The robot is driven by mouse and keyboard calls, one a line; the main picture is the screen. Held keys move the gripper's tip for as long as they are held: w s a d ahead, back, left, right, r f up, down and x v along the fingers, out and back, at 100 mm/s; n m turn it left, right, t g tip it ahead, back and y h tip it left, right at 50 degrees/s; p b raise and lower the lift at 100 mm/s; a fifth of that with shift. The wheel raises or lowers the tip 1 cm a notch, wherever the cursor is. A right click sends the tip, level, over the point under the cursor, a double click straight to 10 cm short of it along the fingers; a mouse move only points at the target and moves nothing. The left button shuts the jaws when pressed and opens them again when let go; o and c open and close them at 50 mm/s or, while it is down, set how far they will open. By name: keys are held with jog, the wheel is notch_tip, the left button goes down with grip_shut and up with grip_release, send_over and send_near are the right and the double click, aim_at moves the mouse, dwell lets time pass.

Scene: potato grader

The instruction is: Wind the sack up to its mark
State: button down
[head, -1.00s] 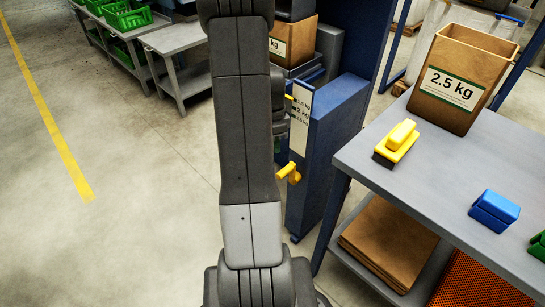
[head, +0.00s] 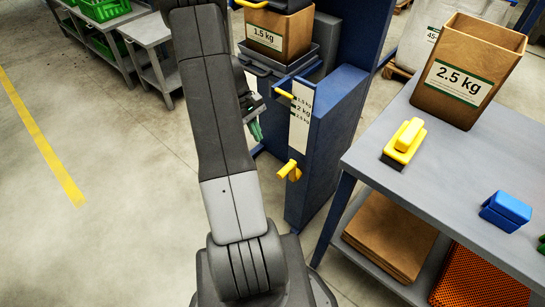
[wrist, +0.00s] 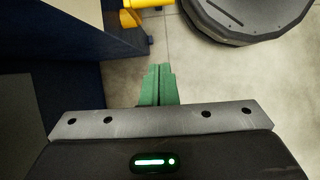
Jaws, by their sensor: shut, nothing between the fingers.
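A brown sack labelled 1.5 kg (head: 278,34) sits on a grey platform (head: 300,57) at the blue machine. A white scale strip (head: 301,118) on the blue post has marks for 1.5, 2 and 2.5 kg. A yellow pointer (head: 284,95) is near its top mark. The yellow crank (head: 289,171) sticks out lower on the post; part of it shows at the top of the wrist view (wrist: 135,14). My gripper (head: 257,131) is shut and empty, its green fingers left of the strip and apart from the crank. The fingers also show in the wrist view (wrist: 158,86).
A grey table (head: 420,165) on the right holds an open 2.5 kg sack (head: 470,75), a yellow-handled brush (head: 404,143) and a blue block (head: 505,211). The blue post (head: 325,150) stands between my arm and the table. Floor at left is clear.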

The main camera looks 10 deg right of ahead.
jog(key=s+d+f+b, duration=0.2)
jog(key=s+d+f, duration=0.3)
jog(key=f, duration=0.3)
jog(key=shift+s, duration=0.8)
jog(key=shift+s+d+r, duration=0.25)
jog(key=shift+s+d, duration=0.4)
jog(key=shift+s, duration=0.1)
